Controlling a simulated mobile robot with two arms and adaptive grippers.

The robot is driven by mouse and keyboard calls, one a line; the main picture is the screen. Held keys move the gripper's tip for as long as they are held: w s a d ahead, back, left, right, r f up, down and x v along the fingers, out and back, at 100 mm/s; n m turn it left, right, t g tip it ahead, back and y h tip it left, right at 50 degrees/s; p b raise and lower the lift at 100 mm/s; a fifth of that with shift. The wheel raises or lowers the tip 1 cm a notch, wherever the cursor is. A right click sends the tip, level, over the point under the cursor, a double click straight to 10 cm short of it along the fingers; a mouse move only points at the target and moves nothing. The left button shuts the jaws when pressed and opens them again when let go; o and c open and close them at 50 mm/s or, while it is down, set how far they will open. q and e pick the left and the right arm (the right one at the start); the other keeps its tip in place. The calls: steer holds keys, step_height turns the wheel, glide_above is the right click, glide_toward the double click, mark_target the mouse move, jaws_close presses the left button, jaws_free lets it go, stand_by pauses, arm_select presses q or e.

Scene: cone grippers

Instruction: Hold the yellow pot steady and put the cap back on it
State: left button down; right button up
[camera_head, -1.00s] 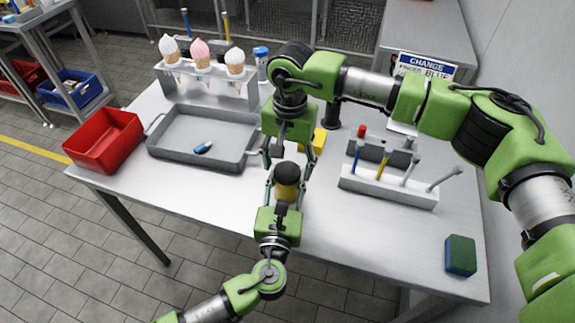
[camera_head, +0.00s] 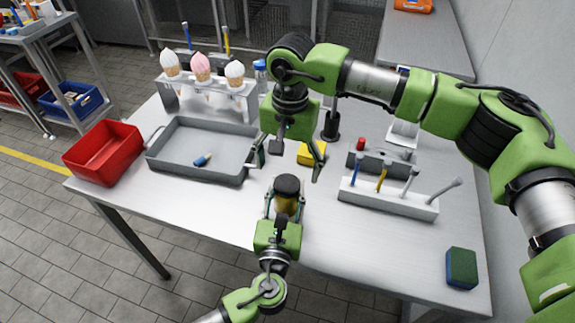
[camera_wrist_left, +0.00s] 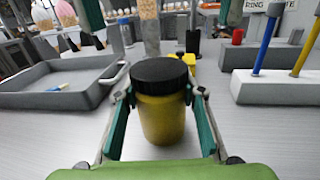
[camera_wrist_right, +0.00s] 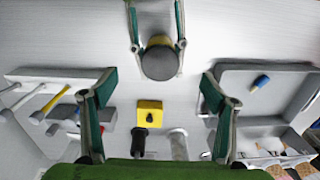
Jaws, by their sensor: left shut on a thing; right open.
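The yellow pot (camera_wrist_left: 162,118) stands upright between the fingers of my left gripper (camera_head: 284,200), which is shut on its sides. The black cap (camera_wrist_left: 159,70) sits on top of the pot and looks level in the left wrist view. The cap also shows from above in the right wrist view (camera_wrist_right: 160,63). My right gripper (camera_wrist_right: 158,97) is open and empty. In the head view its spread fingers (camera_head: 286,170) are above and behind the pot, apart from the cap.
A yellow block (camera_head: 312,153) lies behind the pot. A grey tray (camera_head: 160,163) with a small blue-yellow item and a red bin (camera_head: 104,152) are at left. A white tool holder (camera_head: 388,197) stands at right. The table front is clear.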

step_height(320, 180, up, 12)
steer(key=shift+d, duration=0.15)
steer(key=shift+f, duration=0.1)
arm_select(q)
steer(key=c, duration=1.3)
jaws_free()
steer(key=shift+o, duration=0.2)
steer(key=shift+r, duration=0.1)
step_height(320, 180, up, 10)
steer(key=shift+f, duration=0.15)
